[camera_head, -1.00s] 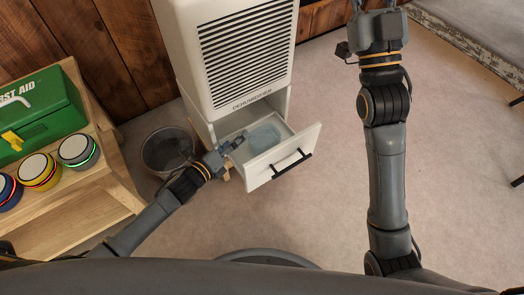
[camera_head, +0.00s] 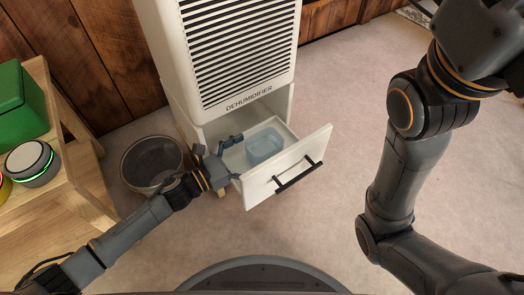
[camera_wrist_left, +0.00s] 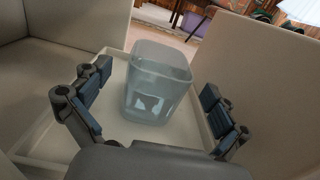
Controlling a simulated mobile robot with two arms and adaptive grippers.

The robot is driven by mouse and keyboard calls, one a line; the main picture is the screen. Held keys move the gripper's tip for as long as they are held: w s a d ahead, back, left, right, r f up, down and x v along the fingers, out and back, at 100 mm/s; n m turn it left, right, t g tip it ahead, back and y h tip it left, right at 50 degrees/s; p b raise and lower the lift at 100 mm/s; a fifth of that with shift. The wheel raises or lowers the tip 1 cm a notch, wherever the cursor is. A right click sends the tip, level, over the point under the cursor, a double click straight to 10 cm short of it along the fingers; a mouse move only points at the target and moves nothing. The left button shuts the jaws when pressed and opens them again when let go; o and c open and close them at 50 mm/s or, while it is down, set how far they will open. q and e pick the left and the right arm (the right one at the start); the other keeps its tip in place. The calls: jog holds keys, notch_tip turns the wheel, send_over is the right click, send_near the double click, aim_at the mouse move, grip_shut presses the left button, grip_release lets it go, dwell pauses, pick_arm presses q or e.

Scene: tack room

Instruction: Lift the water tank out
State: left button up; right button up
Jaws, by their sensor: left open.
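The water tank (camera_head: 264,146) is a clear, bluish open container standing in the pulled-out white drawer (camera_head: 258,193) of the dehumidifier. The left wrist view shows the tank (camera_wrist_left: 158,85) upright between my left gripper's two fingers, ahead of the palm, with gaps on both sides. My left gripper (camera_head: 235,158) is open over the drawer's left side and does not grip the tank. In the left wrist view the left gripper (camera_wrist_left: 152,112) has its fingers spread wide. My right arm rises at the right of the head view; its fingers are out of frame.
The white dehumidifier (camera_head: 240,50) stands above and behind the drawer. A grey bin (camera_head: 150,165) is left of the drawer. A wooden shelf (camera_head: 60,205) holds a green case (camera_head: 20,100) and a round tin (camera_head: 33,163). The floor to the right is clear.

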aim_at(278, 135)
pick_arm(q)
jog(key=x, duration=0.5)
jog(key=shift+w+d, duration=0.1)
jog(key=shift+c, duration=0.4)
jog(key=shift+r, duration=0.15)
jog(key=c, duration=1.6)
jog(key=shift+o, duration=0.2)
jog(key=shift+r, duration=0.1)
